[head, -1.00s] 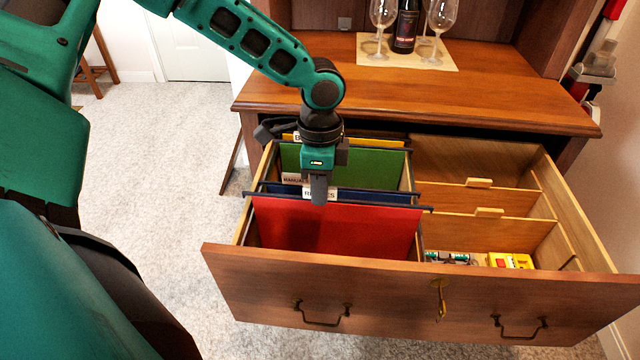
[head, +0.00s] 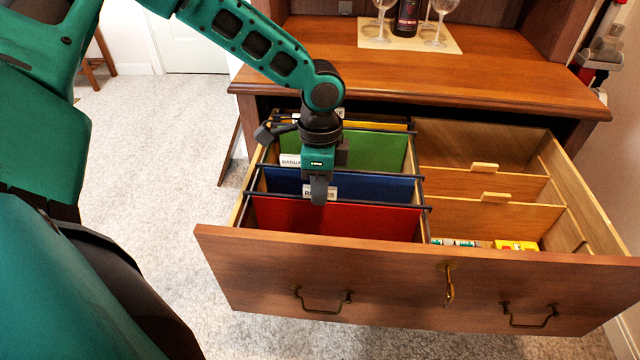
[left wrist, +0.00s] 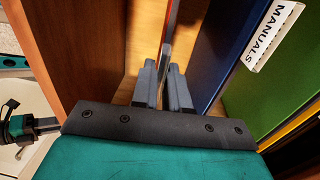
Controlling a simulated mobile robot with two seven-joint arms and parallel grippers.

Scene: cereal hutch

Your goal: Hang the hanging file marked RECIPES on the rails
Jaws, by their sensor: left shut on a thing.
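The red hanging file (head: 335,220) is the frontmost in the open drawer's left bay. Its white label (head: 320,192) is partly covered by my finger, so RECIPES is not fully readable. My left gripper (head: 319,195) is shut on the red file's top edge near its middle. In the left wrist view a thin sheet, edge-on, stands between the fingers (left wrist: 164,88). The file's dark bar reaches both side rails, the left rail (head: 250,190) and the right rail (head: 414,160); I cannot tell whether its ends rest on them.
The drawer front (head: 400,285) stands close before the red file. Wooden dividers (head: 490,185) and small items fill the right bay. Glasses and a bottle (head: 405,18) stand above.

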